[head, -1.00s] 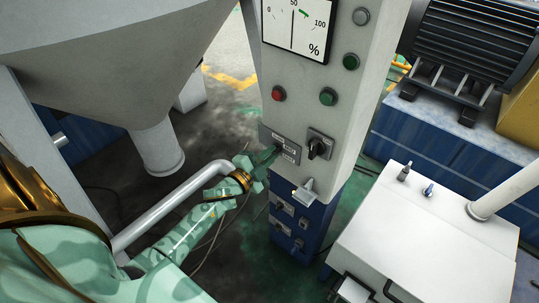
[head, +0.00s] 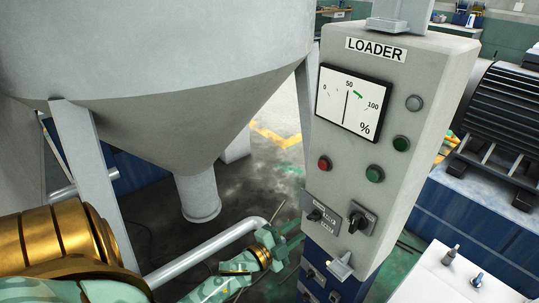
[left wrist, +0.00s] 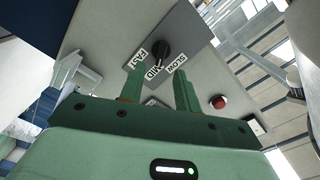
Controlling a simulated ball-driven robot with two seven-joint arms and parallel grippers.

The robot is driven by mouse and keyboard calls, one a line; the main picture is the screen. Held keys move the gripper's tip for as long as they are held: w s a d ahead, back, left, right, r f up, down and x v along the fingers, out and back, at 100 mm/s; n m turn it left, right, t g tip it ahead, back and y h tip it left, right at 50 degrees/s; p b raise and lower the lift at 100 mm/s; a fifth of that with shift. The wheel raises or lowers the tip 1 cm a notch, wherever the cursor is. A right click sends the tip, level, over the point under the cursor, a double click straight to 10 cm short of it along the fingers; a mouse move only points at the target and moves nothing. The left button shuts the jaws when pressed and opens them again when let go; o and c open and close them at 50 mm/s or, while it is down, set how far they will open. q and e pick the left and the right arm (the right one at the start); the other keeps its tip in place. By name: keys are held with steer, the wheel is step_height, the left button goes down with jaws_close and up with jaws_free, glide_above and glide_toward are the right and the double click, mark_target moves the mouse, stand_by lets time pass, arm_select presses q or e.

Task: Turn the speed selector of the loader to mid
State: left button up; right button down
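The loader (head: 401,95) is a pale grey cabinet with its name at the top. Its speed selector (head: 314,214) is a small black knob on a grey plate low on the left of the panel. In the left wrist view the selector (left wrist: 161,50) has labels FAST, MID and SLOW; its handle seems to line up with MID, but the pointer is too small to be sure. My left gripper (head: 290,240) is just below and left of the plate, apart from the knob. Its green fingers (left wrist: 158,90) are open and empty, facing the selector. My right gripper is not in view.
A second black rotary switch (head: 358,222) sits right of the selector. Red (head: 324,163) and green (head: 375,173) buttons are above, under a percent gauge (head: 352,101). A grey hopper (head: 170,70) and a bent pipe (head: 205,252) stand left, close to my left arm.

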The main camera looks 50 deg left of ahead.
arm_select(q)
steer(key=s+p, duration=0.1)
steer(key=s, duration=1)
steer(key=shift+a, duration=0.4)
steer(key=s+f+n+g+y, duration=0.1)
steer(key=s+f+n+g, duration=0.4)
steer(key=f, duration=0.6)
steer(key=s+f+n+g+y, duration=0.25)
steer(key=s+f, duration=0.45)
steer(key=f, duration=0.5)
steer(key=s+d+f+g, duration=0.3)
steer(key=s+f, duration=0.1)
steer(key=s, duration=0.5)
steer(key=s+d+f+n+g+h, duration=0.1)
steer(key=s+d+f+g, duration=0.2)
steer(key=s, duration=0.5)
steer(key=s+d+f+g+h, duration=0.1)
steer(key=s+d+f+g, duration=0.2)
steer(key=s+f, duration=0.3)
steer(key=s+g, duration=0.1)
steer(key=s, duration=0.2)
steer(key=shift+s, duration=0.35)
steer(key=shift+w+d+n+g, duration=0.1)
steer(key=shift+n+g, duration=0.15)
